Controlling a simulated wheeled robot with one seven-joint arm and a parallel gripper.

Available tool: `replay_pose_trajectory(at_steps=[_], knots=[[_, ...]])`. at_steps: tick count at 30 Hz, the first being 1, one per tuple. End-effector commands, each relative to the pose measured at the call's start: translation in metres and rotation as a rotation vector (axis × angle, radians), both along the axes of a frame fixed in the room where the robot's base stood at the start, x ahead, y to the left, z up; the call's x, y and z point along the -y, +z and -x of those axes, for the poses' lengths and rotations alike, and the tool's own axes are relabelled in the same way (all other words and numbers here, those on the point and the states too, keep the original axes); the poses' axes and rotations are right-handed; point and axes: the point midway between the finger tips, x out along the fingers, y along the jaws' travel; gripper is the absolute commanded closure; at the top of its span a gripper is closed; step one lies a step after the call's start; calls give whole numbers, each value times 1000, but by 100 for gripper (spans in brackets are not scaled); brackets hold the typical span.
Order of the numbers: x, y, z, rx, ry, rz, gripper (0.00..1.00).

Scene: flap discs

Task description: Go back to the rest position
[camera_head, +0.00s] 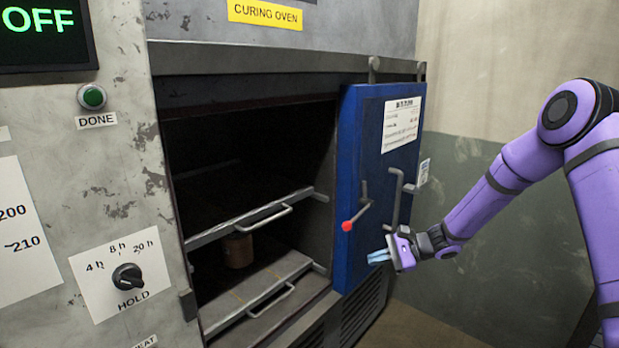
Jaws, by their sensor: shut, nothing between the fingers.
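My gripper (379,257) is at the end of my purple arm, at the right of the view. It is shut and empty, with its light blue fingers pointing left, in front of the lower part of the blue oven door (365,190). It is below the door's grey handle (394,205) and a lever with a red knob (347,226). I cannot tell whether it touches the door. The curing oven (240,62) stands with its door slid to the right and its chamber open.
Inside the oven are two racks with handles, an upper one (250,220) and a lower one (258,295). A brownish cylindrical thing (238,251) stands between them. The control panel at left has a display (45,32) reading OFF, a green DONE button (92,96) and a HOLD knob (127,277).

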Motion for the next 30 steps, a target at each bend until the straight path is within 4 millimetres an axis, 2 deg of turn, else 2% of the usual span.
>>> replay_pose_trajectory(at_steps=[1,3,12,21,30], knots=[[-1,16,8,31,35,40,100],[0,34,19,66,80,92,100],[7,104,72,217,258,318,100],[21,166,132,362,397,546,100],[42,217,197,505,503,771,100]])
